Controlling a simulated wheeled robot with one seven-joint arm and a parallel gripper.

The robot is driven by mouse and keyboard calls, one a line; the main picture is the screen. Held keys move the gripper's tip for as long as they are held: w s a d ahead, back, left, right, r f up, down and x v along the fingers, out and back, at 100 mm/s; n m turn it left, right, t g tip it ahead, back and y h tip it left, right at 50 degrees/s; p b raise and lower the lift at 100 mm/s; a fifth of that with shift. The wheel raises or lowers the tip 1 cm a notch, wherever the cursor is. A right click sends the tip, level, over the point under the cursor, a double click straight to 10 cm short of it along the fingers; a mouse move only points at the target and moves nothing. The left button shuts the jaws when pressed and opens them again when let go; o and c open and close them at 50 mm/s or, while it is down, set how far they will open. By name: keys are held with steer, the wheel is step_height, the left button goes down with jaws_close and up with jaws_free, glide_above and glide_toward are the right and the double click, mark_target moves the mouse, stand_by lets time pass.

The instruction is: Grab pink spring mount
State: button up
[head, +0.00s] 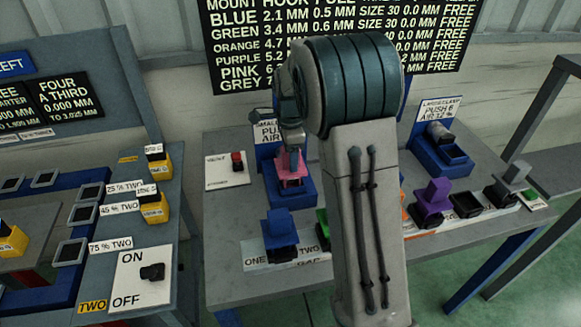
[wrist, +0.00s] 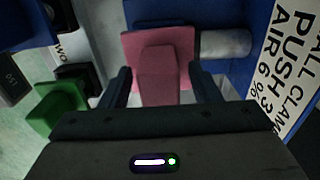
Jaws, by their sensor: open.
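The pink spring mount (head: 290,168) sits on the blue small clamp stand (head: 272,180) on the grey table. In the wrist view the pink spring mount (wrist: 158,62) shows a square plate with a raised block pointing toward the camera. A grey cylinder (wrist: 225,44) lies beside it on the right. My gripper (wrist: 158,82) is open, with its two dark fingers on either side of the pink block and visible gaps beside it. In the head view my gripper (head: 290,140) is just above the mount and partly blends with the arm.
A blue mount (head: 280,230) stands in front, with a green mount (head: 322,228) beside it, partly behind my arm. A purple mount (head: 432,200) and a grey mount (head: 512,180) stand to the right. The large clamp (head: 440,150) is behind them. A red button (head: 237,160) is at left.

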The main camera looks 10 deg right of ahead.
jaws_close()
steer(key=shift+r, duration=0.1)
